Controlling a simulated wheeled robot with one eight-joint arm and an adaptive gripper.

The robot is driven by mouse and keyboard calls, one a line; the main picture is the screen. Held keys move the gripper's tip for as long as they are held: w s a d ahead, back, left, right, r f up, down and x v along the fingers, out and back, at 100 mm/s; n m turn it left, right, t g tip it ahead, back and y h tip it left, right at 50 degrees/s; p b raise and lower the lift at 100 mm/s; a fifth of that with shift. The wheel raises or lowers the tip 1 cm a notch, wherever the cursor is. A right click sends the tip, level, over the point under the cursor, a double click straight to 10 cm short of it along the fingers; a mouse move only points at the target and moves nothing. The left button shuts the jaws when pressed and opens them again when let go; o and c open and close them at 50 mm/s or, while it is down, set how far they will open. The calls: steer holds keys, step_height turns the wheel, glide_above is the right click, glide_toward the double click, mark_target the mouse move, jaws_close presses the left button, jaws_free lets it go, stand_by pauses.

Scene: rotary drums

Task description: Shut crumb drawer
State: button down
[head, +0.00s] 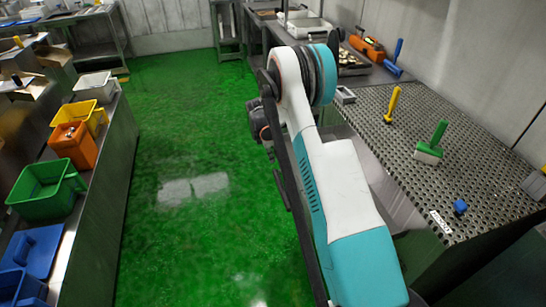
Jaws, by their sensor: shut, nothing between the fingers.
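No crumb drawer can be made out for certain in the head view. A grey metal front (408,212) shows below the left edge of the perforated bench top, partly hidden by my arm, and I cannot tell whether it belongs to a drawer. My white and teal arm reaches forward over the aisle beside this bench and bends over at its far end. A dark part shows left of the bend, but no fingers can be made out. My gripper is hidden behind the arm or out of sight.
The perforated bench (480,185) on the right holds a yellow-handled tool (393,103), a green-handled brush (432,143) and a blue item (460,207). A left counter holds green (48,190), orange (75,146) and yellow (82,115) bins. The green floor between is clear.

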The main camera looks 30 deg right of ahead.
steer(key=s+d, duration=0.2)
steer(key=d, duration=0.7)
steer(key=s+d, duration=0.3)
steer(key=d, duration=0.6)
steer(key=s+d+b, duration=0.1)
steer(key=s+d, duration=0.2)
steer(key=d, duration=0.6)
steer(key=shift+d, duration=0.35)
steer(key=shift+w+a, duration=0.1)
steer(key=shift+w+a, duration=0.1)
steer(key=shift+a, duration=0.2)
steer(key=a, duration=0.1)
steer(key=w+a, duration=0.1)
steer(key=shift+a+b, duration=0.3)
steer(key=shift+a, duration=0.05)
steer(key=p+v, duration=0.3)
steer(key=v, duration=0.7)
steer(key=shift+a+p, duration=0.3)
steer(key=shift+a, duration=0.1)
